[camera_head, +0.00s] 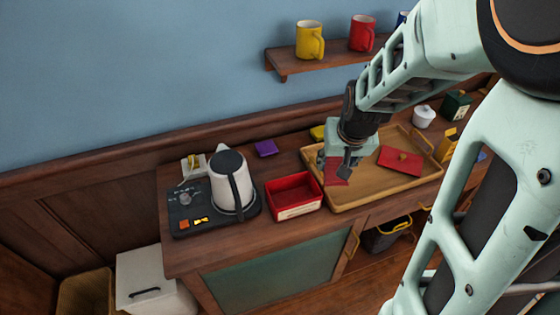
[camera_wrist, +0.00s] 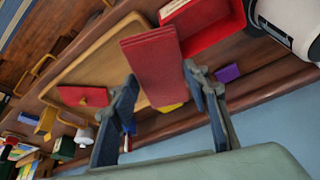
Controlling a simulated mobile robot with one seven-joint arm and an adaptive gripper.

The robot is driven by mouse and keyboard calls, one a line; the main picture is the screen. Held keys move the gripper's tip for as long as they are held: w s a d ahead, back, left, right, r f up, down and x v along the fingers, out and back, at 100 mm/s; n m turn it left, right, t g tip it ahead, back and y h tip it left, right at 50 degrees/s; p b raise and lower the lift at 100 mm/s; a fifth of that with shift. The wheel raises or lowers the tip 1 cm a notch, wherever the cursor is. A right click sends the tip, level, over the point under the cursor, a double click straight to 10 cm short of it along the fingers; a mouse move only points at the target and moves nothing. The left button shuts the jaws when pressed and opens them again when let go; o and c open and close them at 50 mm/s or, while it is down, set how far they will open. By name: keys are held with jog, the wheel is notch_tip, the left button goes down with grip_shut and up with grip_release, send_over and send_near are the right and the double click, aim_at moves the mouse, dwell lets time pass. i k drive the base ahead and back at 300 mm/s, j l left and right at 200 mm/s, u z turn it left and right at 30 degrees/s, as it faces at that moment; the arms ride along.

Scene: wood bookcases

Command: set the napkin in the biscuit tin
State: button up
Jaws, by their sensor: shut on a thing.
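The napkin is a folded red cloth (camera_head: 336,174), large in the wrist view (camera_wrist: 152,66). My gripper (camera_head: 342,168) is shut on it, with one finger at each side in the wrist view (camera_wrist: 160,82). It holds the napkin over the left part of the wooden tray. The biscuit tin (camera_head: 297,211) is an open red box with a pale label on its front. It stands left of the tray, just left of my gripper, and shows at the top of the wrist view (camera_wrist: 218,38). Its visible inside looks empty.
A flat red lid with a gold knob (camera_head: 401,160) lies on the wooden tray (camera_head: 372,194). A white kettle (camera_head: 228,180) stands left of the tin on a dark tray. A purple block (camera_head: 266,148) lies behind the tin. A mug shelf (camera_head: 330,57) hangs above.

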aim_at(293, 202)
jog(key=j, duration=0.35)
jog(key=k+j, duration=0.15)
jog(key=j, duration=0.7)
jog(key=i+j, duration=0.15)
jog(key=j, duration=0.35)
